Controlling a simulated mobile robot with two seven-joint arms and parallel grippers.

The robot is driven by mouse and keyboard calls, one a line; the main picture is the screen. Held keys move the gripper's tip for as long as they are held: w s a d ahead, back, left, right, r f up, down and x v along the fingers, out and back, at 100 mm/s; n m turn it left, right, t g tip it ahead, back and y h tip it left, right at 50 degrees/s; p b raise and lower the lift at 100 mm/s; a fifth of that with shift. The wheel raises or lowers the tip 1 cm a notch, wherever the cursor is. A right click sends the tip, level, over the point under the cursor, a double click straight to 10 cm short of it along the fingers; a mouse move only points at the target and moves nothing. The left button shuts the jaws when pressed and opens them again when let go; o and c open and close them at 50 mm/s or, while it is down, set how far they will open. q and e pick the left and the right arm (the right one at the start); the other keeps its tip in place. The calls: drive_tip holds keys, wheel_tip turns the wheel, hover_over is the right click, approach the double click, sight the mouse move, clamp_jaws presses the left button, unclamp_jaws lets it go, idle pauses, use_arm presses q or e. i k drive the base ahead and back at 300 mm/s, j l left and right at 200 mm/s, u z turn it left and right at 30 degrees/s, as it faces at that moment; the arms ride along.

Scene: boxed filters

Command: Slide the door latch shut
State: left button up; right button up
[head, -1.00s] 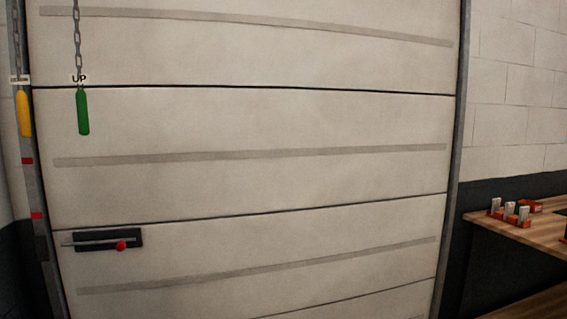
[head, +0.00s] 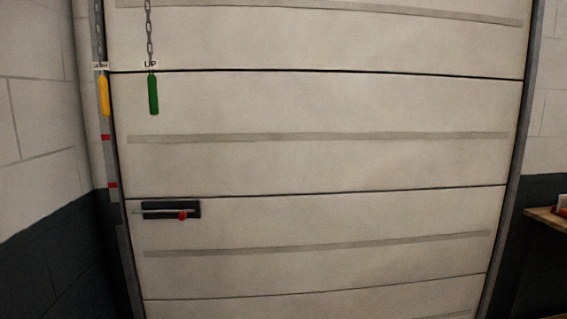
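The door latch (head: 170,210) is a dark plate with a thin grey bolt and a red knob (head: 182,216), low on the left side of the large pale panelled door (head: 320,165). The knob sits toward the right part of the plate. The bolt's left end reaches close to the door's left edge; I cannot tell whether it enters the frame (head: 117,220). Neither of my grippers is in view.
A green handle (head: 153,94) marked UP and a yellow handle (head: 104,95) hang on chains at the upper left. A wooden bench (head: 548,217) shows at the right edge. Nothing visible stands before the door.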

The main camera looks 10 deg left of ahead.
sight(182, 216)
drive_tip(key=i+j, duration=0.2)
drive_tip(key=j, duration=0.15)
drive_tip(key=i+j, duration=0.15)
drive_tip(key=j, duration=0.2)
drive_tip(key=i+j, duration=0.2)
drive_tip(key=j, duration=0.15)
drive_tip(key=i+j, duration=0.15)
drive_tip(key=j, duration=0.2)
drive_tip(key=i+j, duration=0.2)
drive_tip(key=j, duration=0.15)
